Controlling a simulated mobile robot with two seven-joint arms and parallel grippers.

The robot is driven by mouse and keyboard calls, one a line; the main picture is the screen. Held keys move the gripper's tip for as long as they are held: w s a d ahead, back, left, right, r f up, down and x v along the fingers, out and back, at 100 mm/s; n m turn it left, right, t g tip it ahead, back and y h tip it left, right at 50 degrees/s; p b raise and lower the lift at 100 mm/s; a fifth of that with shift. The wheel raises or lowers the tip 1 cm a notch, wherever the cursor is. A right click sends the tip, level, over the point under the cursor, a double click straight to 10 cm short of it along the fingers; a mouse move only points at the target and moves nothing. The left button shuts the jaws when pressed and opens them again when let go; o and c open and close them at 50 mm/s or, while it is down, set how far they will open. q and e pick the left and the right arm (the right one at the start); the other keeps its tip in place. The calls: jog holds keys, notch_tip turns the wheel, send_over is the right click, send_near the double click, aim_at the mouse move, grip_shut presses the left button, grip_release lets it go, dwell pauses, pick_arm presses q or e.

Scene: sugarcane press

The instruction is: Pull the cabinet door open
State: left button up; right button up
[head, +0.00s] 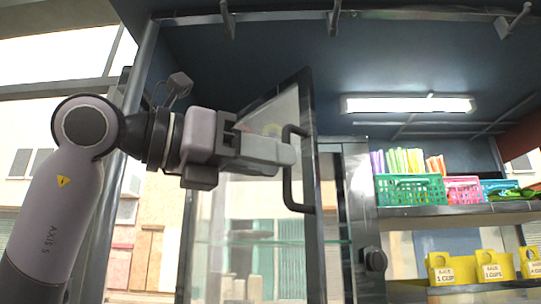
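The cabinet door (309,240) is a dark-framed glass panel left of centre. It stands at an angle to the cabinet front, apparently ajar. Its dark, bow-shaped door handle (287,188) is on the right-hand upright of the frame. My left gripper (284,153) comes in from the left, level with the upper half of the handle. Its near finger covers part of the handle's bar, with the tip just past it. The far finger is hidden, so I cannot tell whether the fingers are closed on the bar. My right gripper is out of view.
A metal post (361,220) with a dark knob (374,260) stands right of the door. On the right, a shelf (450,210) carries green (410,189) and pink baskets. Yellow holders (453,269) stand below. A lit lamp (408,105) hangs under the canopy.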

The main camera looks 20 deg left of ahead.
pick_arm(q)
jog(key=shift+w+d, duration=0.45)
jog(key=shift+d, duration=0.05)
grip_shut()
dwell(1.0)
grip_release()
jog(key=v, duration=0.7)
jog(key=shift+b, duration=0.45)
